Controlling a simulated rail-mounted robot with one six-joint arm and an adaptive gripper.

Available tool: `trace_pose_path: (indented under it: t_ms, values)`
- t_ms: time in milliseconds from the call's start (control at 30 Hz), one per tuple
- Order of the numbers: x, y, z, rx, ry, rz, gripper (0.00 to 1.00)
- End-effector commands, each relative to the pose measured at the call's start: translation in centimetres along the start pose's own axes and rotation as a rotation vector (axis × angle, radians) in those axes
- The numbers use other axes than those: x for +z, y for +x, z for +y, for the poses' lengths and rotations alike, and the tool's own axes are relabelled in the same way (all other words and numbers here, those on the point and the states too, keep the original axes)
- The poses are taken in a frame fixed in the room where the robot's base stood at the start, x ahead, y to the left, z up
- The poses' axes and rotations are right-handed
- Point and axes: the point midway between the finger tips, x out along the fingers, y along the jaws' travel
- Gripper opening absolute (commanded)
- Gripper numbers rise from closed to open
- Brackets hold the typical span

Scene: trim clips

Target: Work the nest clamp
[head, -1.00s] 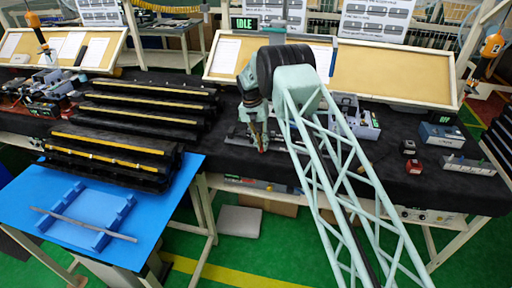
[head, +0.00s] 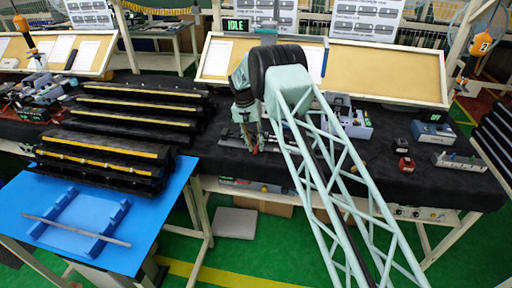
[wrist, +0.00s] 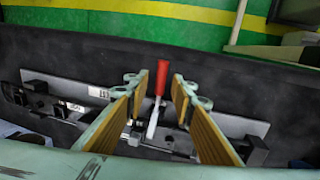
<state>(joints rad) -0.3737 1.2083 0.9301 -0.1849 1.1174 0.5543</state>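The nest clamp shows in the wrist view as an upright red handle (wrist: 162,78) on a pale metal lever (wrist: 152,122). It is fixed to a long grey nest plate (wrist: 92,92) with black blocks on it. My gripper (wrist: 158,88) is open, its two tan-padded fingers to the left and right of the red handle, with a gap on each side. I cannot tell how deep the handle lies between the fingers. In the head view my gripper (head: 253,146) points down at the plate on the black bench, and my arm hides part of the nest.
Black racks with yellow strips (head: 140,120) stand left of the nest. A blue table (head: 165,215) holds a blue cradle with a grey strip across it. A grey box with knobs (head: 356,124) and small devices (head: 406,164) stand to the right. A display (head: 236,25) reads IDLE.

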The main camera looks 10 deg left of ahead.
Motion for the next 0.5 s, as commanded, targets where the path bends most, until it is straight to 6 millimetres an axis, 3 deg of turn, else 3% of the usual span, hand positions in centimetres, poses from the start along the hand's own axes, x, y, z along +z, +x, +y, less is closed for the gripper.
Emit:
trace_pose_path:
  t_ms: [500]
  values:
    - [-0.1,-6.2,0.0,-0.001,0.001,0.002,0.23]
